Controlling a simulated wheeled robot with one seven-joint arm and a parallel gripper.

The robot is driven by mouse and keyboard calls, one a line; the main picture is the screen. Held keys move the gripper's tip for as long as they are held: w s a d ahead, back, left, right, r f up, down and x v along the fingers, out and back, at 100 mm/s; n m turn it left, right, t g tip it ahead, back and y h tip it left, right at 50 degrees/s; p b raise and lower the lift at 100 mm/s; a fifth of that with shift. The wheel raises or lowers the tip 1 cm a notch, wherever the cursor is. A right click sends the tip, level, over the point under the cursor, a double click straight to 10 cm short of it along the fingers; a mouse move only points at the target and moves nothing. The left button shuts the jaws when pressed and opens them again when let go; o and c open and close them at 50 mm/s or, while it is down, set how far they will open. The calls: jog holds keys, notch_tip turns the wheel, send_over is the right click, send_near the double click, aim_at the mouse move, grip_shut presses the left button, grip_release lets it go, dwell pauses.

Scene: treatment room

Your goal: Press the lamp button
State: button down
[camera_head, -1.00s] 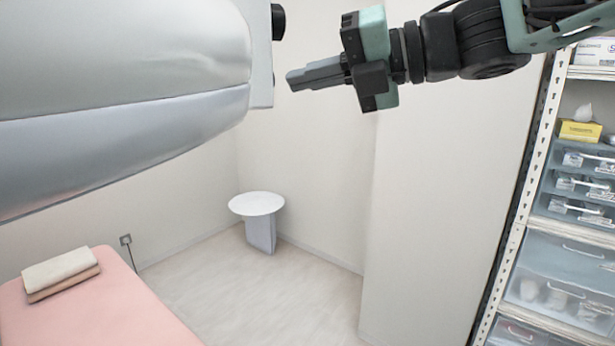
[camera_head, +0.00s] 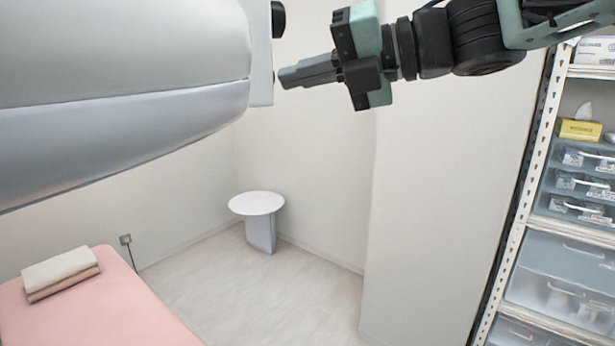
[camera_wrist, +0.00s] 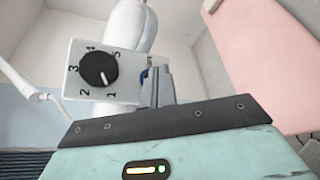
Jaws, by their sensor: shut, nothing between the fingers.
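The big grey lamp (camera_head: 120,90) fills the upper left of the head view, with its end plate facing my gripper. In the wrist view the lamp's white panel (camera_wrist: 125,64) carries a black dial (camera_wrist: 99,69) with numbers around it. A blue lamp button (camera_wrist: 145,77) shows at the panel's right, partly hidden by my fingers. My gripper (camera_head: 281,78) is shut and empty, pointing left with its fingertips very close to the end plate. Its fingertips (camera_wrist: 157,76) overlap the button's edge in the wrist view; I cannot tell whether they touch it.
A pink bed (camera_head: 95,310) with folded towels (camera_head: 62,272) is at lower left. A small round white table (camera_head: 257,203) stands in the corner. A metal shelf (camera_head: 520,215) with drawers and a yellow tissue box (camera_head: 580,130) is on the right. The middle floor is clear.

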jog(key=shift+s+a, duration=0.15)
jog(key=shift+a, duration=0.15)
dwell(0.5)
jog(key=shift+w+d, duration=0.45)
jog(key=shift+d, duration=0.35)
jog(key=w+d, duration=0.2)
jog(key=d, duration=0.3)
jog(key=shift+w+d, duration=0.2)
jog(key=shift+w, duration=0.15)
